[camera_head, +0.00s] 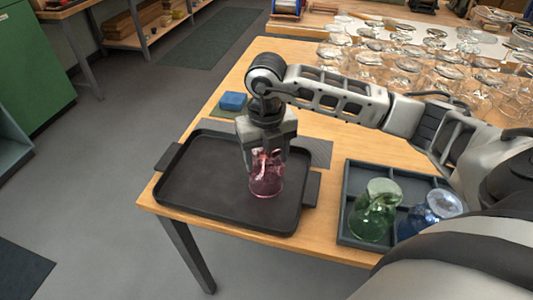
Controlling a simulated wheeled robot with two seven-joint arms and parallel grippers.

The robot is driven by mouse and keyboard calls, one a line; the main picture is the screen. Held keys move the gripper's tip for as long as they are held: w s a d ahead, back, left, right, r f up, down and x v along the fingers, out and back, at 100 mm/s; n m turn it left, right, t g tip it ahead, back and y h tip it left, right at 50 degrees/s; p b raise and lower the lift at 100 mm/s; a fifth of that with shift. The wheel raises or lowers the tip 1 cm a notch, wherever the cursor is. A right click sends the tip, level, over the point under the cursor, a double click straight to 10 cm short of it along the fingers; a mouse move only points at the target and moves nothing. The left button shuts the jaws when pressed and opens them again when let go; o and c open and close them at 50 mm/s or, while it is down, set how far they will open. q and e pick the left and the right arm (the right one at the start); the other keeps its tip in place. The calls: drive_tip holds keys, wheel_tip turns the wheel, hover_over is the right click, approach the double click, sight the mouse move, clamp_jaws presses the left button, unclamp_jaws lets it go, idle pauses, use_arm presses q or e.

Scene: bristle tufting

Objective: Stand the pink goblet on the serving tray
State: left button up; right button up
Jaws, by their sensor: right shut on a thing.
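The pink goblet (266,184) is in the camera_head view, at the right part of the black serving tray (200,187). My right gripper (266,153) reaches down from above and is shut on the goblet's upper part, which its fingers partly hide. The goblet looks about upright. Its lower end appears at or just above the tray floor; I cannot tell whether it touches. The rest of the tray is empty. My left gripper is not in view.
A dark divided crate (346,213) to the right holds a green glass (376,208) and a blue glass (432,212). A blue sponge (233,101) lies behind the tray. Many clear glasses (405,66) crowd the table's back right. The tray is near the table's front left edge.

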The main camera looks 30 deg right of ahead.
drive_tip(key=o, duration=0.7)
drive_tip(key=shift+f, duration=0.2)
drive_tip(key=o, duration=0.4)
drive_tip(key=shift+o, duration=0.2)
drive_tip(key=shift+r, duration=0.6)
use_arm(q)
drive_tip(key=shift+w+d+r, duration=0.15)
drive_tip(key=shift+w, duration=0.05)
use_arm(e)
wheel_tip(320, 180, up, 11)
drive_tip(key=shift+r, duration=0.15)
